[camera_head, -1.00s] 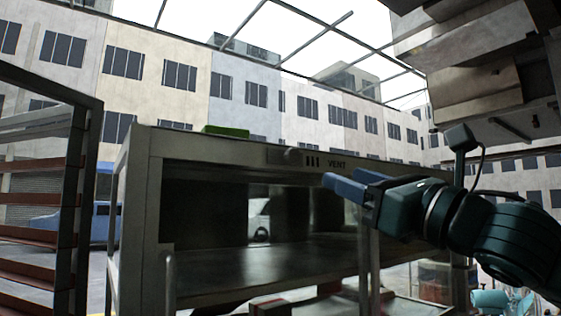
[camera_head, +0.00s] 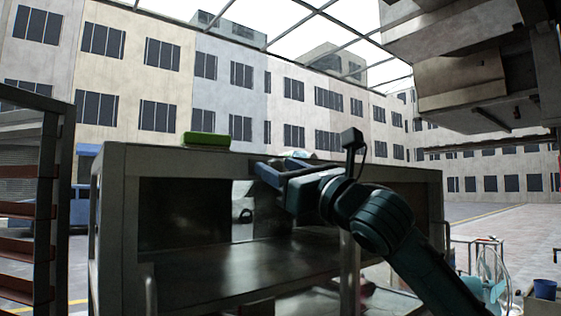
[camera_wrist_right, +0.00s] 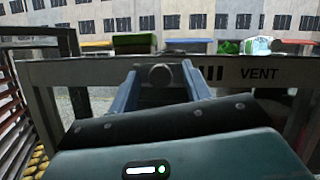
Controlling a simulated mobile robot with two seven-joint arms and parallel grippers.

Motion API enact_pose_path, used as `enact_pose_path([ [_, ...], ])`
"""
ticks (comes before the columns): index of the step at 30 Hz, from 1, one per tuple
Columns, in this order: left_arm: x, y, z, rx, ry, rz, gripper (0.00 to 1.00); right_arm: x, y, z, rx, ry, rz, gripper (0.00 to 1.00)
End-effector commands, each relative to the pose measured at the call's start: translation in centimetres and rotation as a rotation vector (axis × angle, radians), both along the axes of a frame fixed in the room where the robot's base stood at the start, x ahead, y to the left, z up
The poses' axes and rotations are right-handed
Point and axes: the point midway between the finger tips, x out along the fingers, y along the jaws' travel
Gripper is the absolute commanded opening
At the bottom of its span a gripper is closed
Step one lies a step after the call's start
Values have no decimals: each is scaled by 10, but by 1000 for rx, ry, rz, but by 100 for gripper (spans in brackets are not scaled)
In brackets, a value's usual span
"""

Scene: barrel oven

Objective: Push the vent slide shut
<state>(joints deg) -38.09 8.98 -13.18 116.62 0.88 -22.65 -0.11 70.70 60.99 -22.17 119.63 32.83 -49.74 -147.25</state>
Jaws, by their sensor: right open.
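The oven's top front rail carries the vent slide, seen in the right wrist view as a round grey knob (camera_wrist_right: 160,75). Dark vent slots (camera_wrist_right: 211,73) show just right of the knob, with the word VENT (camera_wrist_right: 258,74) further right. My right gripper (camera_head: 270,170) is open in front of this rail and hides the knob and slots in the head view. In the right wrist view its two blue fingers (camera_wrist_right: 159,82) point at the rail, one on each side of the knob. Whether they touch it I cannot tell. My left gripper is not in view.
The metal oven (camera_head: 112,210) has an open front with a dark interior. A green block (camera_head: 206,139) lies on its top at the left. A rack with reddish shelves (camera_head: 22,210) stands at the left. A blue bucket (camera_head: 545,289) is at the lower right.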

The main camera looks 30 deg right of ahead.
Motion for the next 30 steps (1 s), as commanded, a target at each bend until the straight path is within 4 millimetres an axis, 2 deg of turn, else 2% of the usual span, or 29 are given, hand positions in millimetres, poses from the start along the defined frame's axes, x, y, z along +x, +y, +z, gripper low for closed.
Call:
enact_pose_path([
  [11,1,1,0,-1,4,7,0,5,1,1,-1,0,0,48],
  [27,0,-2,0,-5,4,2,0,5,1,1,0,1,0,3],
  [30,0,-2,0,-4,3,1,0,5,1,1,0,1,0,0],
])
